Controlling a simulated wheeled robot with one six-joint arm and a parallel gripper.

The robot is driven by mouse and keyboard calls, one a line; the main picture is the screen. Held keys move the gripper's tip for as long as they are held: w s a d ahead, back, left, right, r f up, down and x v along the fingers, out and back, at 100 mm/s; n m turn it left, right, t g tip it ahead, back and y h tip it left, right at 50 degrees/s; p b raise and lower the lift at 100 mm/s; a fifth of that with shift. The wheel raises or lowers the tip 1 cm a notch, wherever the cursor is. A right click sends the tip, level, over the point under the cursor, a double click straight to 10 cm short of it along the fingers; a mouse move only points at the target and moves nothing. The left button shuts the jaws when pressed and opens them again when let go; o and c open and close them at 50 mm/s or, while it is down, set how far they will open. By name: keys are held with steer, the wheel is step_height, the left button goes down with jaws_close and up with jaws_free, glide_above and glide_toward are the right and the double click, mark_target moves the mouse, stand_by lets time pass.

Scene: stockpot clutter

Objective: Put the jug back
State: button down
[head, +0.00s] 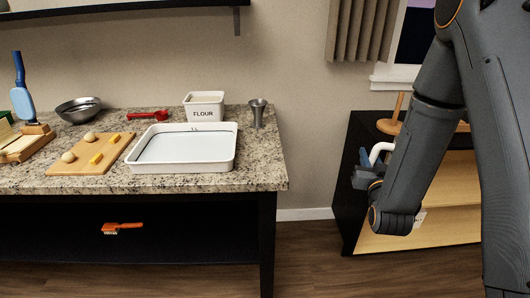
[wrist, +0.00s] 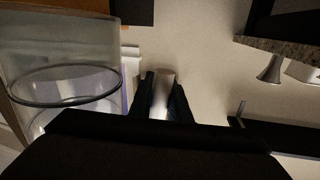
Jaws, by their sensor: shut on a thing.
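My gripper (head: 367,168) is shut on a pale handle (wrist: 162,95), seen between its two dark fingers in the wrist view. A white curved piece (head: 381,150) shows by the fingers in the head view. In the wrist view, a large clear vessel (wrist: 65,65) with a dark ring around it stands just left of the fingers; it appears to be the jug. The join between handle and vessel cannot be made out. My arm hides most of the jug in the head view. The gripper is in front of the dark cabinet at the right.
The dark cabinet (head: 350,178) has pale wood shelves and a wooden stand (head: 391,126) on top. The granite counter (head: 262,180) at left holds a white tray (head: 185,168), flour bin (head: 204,113), metal jigger (head: 257,112) and board (head: 85,164). Floor shows between counter and cabinet.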

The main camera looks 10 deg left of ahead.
steer(key=a+r+n+g+y, duration=0.1)
steer(key=a+r+n+y, duration=0.15)
steer(key=a, duration=0.55)
steer(key=a+r+n+g+y+b, duration=0.1)
steer(key=a+r+n+y, duration=0.2)
steer(key=a, duration=0.6)
steer(key=a+r+n+g+y, duration=0.1)
steer(key=a+r+n+y, duration=0.15)
steer(key=a+y, duration=0.4)
steer(key=s+a+r+n+g+y, duration=0.1)
steer(key=s+a+r+n+g, duration=0.15)
steer(key=a, duration=0.55)
steer(key=s+a+r+n+g+y, duration=0.1)
steer(key=s+a+r+n+g, duration=0.2)
steer(key=a, duration=0.6)
steer(key=shift+m+y, duration=0.3)
steer(key=shift+m, duration=0.25)
steer(key=shift+s+a+f, duration=0.1)
steer(key=shift+s+f, duration=0.2)
steer(key=shift+f, duration=1.2)
steer(key=shift+s+a+f, duration=0.15)
steer(key=shift+s+f, duration=0.2)
steer(key=shift+f, duration=1.2)
steer(key=shift+s+a+f, duration=0.1)
steer(key=shift+s+f, duration=0.2)
steer(key=shift+f, duration=1.2)
steer(key=shift+f, duration=0.15)
steer(key=c, duration=1.7)
jaws_free()
steer(key=shift+o, duration=0.2)
